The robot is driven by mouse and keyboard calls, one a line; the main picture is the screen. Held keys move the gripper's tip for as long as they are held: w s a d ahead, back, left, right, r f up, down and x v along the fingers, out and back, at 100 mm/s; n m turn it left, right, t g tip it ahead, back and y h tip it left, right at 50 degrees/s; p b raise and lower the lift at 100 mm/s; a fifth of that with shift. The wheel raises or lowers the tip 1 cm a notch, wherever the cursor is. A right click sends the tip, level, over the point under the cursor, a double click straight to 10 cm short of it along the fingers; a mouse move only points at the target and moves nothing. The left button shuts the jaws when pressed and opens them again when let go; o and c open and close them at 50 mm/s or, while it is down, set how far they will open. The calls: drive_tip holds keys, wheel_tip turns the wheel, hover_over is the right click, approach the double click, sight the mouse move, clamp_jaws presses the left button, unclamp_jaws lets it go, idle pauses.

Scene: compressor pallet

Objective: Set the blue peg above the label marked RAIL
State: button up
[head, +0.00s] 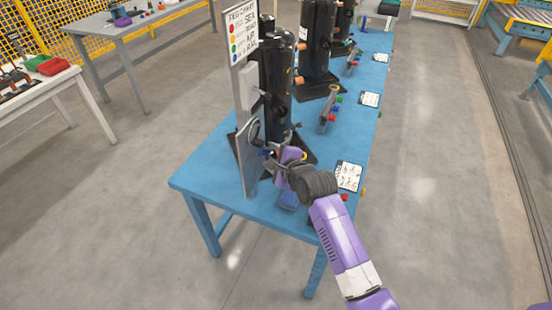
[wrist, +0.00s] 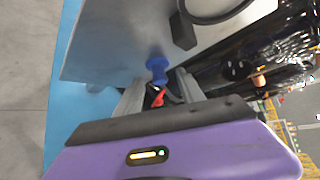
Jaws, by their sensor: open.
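In the wrist view a blue peg (wrist: 157,70) stands against the pale panel (wrist: 110,45), just beyond my fingertips. My gripper (wrist: 160,92) is open, with one finger on each side of the gap in line with the peg. A small red thing (wrist: 163,98) shows between the fingers; I cannot tell what it is. In the head view my gripper (head: 280,156) is beside the lower part of the upright panel (head: 247,150), in front of the black compressor (head: 276,80). A sign (head: 244,32) tops the panel; its lowest line, beside a blue dot, appears to read RAIL.
The blue table (head: 220,168) carries more black compressors (head: 317,40) behind. A dark cable loop (wrist: 215,12) and clip (wrist: 183,32) sit on the panel close to the peg.

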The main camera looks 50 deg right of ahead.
drive_tip(key=shift+w+d+f, duration=0.1)
drive_tip(key=shift+w+f, duration=0.05)
drive_tip(key=shift+w, duration=0.05)
clamp_jaws()
idle(0.4)
idle(1.3)
